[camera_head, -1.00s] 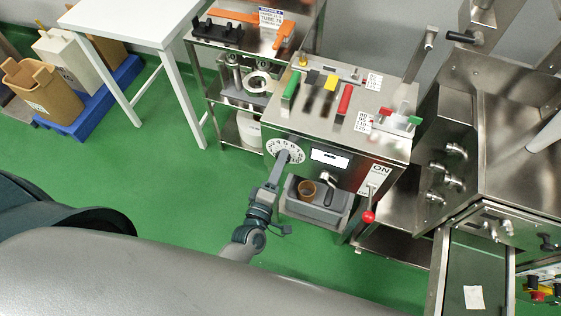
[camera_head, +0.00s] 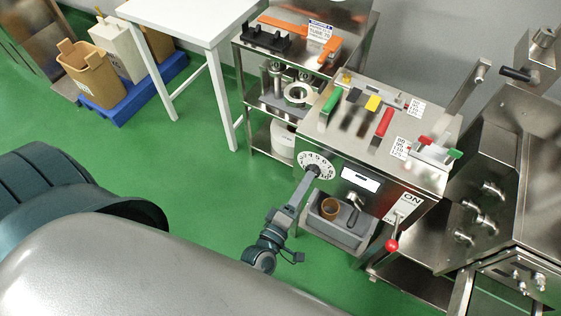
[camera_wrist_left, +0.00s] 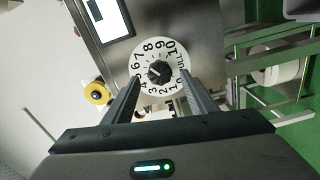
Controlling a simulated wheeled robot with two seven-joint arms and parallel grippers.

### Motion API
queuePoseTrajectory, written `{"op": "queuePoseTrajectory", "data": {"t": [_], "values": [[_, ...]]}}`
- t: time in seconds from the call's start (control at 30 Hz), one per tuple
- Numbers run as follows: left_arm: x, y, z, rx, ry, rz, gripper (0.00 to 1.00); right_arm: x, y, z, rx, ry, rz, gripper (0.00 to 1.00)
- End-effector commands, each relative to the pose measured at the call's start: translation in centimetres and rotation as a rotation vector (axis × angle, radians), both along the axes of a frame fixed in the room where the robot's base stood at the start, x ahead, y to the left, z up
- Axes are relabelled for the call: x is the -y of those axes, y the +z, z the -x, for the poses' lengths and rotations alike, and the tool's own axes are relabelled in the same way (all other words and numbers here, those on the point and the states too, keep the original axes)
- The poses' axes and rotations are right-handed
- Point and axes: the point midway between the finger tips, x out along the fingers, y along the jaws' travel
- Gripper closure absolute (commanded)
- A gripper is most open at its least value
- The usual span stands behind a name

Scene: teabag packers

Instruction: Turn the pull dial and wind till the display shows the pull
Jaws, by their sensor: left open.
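The pull dial (camera_head: 318,164) is a white numbered disc on the machine's front; in the left wrist view the dial (camera_wrist_left: 159,48) shows numbers up to 10, the word PULL and a black knob (camera_wrist_left: 159,72) at its centre. My left gripper (camera_head: 312,172) is at the dial. In the left wrist view my left gripper (camera_wrist_left: 160,88) is open, its fingers to either side below the knob, with nothing held; I cannot tell if they touch the dial. The display (camera_head: 360,179) is a white panel right of the dial; its reading is too small to tell. My right gripper is out of view.
A red-knobbed lever (camera_head: 391,245) hangs at the right under an ON label. A steel shelf (camera_head: 254,115) stands left of the machine.

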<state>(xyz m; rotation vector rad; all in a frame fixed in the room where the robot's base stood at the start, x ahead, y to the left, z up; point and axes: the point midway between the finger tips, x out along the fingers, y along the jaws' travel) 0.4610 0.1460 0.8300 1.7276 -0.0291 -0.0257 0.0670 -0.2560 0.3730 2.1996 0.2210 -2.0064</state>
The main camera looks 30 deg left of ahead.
Motion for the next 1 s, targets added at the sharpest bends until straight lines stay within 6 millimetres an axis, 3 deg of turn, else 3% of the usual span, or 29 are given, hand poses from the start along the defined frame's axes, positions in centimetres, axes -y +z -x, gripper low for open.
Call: {"op": "queuePoseTrajectory", "data": {"t": [0.6, 0.8, 1.0], "values": [[-0.4, -0.3, 11.6, -0.002, -0.002, -0.001, 0.48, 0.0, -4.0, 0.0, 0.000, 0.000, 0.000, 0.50], [-0.4, -0.2, 13.4, -0.001, -0.001, 0.000, 0.48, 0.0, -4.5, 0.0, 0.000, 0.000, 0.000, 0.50], [-0.4, 0.0, 13.8, 0.000, 0.000, 0.000, 0.48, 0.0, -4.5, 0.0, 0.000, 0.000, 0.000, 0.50]]}}
